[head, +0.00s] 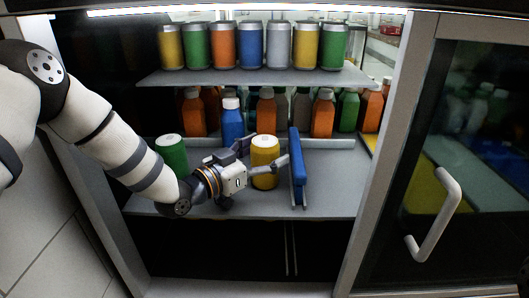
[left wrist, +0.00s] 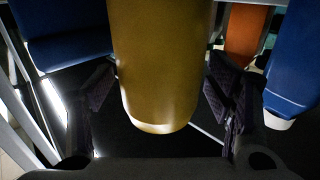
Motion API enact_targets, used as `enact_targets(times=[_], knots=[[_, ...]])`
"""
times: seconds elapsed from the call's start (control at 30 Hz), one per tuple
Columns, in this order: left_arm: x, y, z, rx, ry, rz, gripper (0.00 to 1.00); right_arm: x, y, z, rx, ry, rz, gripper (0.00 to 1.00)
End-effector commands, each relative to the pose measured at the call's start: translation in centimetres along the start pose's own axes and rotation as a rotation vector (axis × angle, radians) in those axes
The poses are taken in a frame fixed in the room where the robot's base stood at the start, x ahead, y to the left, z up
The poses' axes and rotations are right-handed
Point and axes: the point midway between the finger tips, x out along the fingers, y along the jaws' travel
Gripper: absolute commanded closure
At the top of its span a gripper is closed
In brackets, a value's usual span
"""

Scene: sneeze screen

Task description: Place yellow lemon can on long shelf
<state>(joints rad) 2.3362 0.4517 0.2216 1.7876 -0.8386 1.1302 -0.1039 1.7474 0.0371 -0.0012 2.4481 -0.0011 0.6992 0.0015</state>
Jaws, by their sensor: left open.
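The yellow lemon can (head: 264,172), with a white top, stands upright on the lower shelf of the cabinet. It also fills the middle of the left wrist view (left wrist: 158,65). My left gripper (head: 263,153) is open, with its fingers on either side of the can. In the left wrist view its dark fingers (left wrist: 160,90) show apart, left and right of the can, with small gaps visible. The upper shelf (head: 200,77) carries a row of several cans. The lower shelf (head: 320,200) is wide; I cannot tell which one is the long shelf. My right gripper is not in view.
A blue upright panel (head: 298,168) stands close to the right of the yellow can. A green can (head: 172,153) and a blue bottle (head: 232,122) stand nearby. Several bottles line the back. A glass door with a handle (head: 437,215) is at right.

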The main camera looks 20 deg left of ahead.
Motion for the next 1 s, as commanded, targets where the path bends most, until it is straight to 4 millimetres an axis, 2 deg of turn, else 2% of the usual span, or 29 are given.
enact_targets(times=[0.03, 0.3, 0.4, 0.53, 1.0], knots=[[-0.1, 0.0, -0.7, 0.001, 0.004, -0.001, 0.27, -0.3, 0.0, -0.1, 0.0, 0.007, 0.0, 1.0], [-5.8, 0.0, -0.7, -0.001, 0.005, -0.002, 0.27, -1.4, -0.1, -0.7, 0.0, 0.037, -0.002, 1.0], [-7.0, 0.0, -0.6, 0.001, 0.004, 0.0, 0.27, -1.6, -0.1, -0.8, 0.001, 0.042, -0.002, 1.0], [-7.5, 0.0, -0.4, 0.0, 0.003, 0.0, 0.27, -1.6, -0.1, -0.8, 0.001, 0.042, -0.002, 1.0], [-7.5, 0.0, -0.3, -0.001, 0.001, 0.001, 0.27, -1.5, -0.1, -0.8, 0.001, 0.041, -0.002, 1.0]])
